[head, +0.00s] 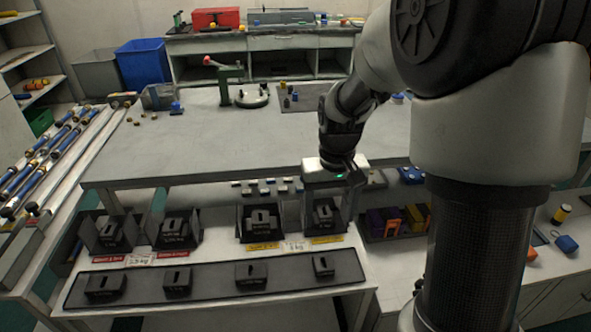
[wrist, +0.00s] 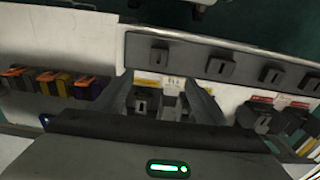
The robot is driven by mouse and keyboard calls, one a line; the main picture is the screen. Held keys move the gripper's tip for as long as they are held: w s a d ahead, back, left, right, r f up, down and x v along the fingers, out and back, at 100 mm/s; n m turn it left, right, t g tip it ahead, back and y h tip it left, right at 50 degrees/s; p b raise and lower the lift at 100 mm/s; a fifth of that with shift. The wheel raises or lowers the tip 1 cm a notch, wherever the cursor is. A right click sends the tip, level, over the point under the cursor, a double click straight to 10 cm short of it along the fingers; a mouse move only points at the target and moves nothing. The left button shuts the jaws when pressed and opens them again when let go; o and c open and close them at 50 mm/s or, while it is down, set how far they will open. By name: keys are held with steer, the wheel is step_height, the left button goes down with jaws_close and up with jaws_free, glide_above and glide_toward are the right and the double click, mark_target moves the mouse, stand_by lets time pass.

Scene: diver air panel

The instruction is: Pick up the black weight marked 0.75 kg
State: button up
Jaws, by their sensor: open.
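Black slotted weights stand in the rear holders and in the front tray of the low white bench. Their markings are too small to read, so I cannot tell which is the 0.75 kg one. My gripper (head: 328,205) is open and pointing down at the rightmost rear weight (head: 325,216), its fingers partly hiding that holder. In the wrist view two weights, one nearer the left finger (wrist: 142,104) and one further right (wrist: 171,107), show between the spread fingers of my gripper (wrist: 160,88). Contact cannot be told.
A dark front tray (head: 215,280) holds several more black weights. Another rear weight (head: 260,220) stands left of my gripper. The grey table (head: 190,150) edge lies behind. A bin of coloured blocks (head: 378,232) is at right.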

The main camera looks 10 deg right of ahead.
step_height(320, 180, down, 4)
steer(key=w, duration=0.1)
steer(key=b, duration=0.3)
glide_above(324, 263)
step_height(324, 263, down, 11)
steer(key=shift+s+r, duration=0.1)
steer(key=shift+r, duration=0.05)
steer(key=shift+f+b, duration=0.7)
steer(key=shift+f, duration=2.25)
steer(key=shift+c, duration=0.5)
steer(key=shift+r, duration=0.15)
jaws_close()
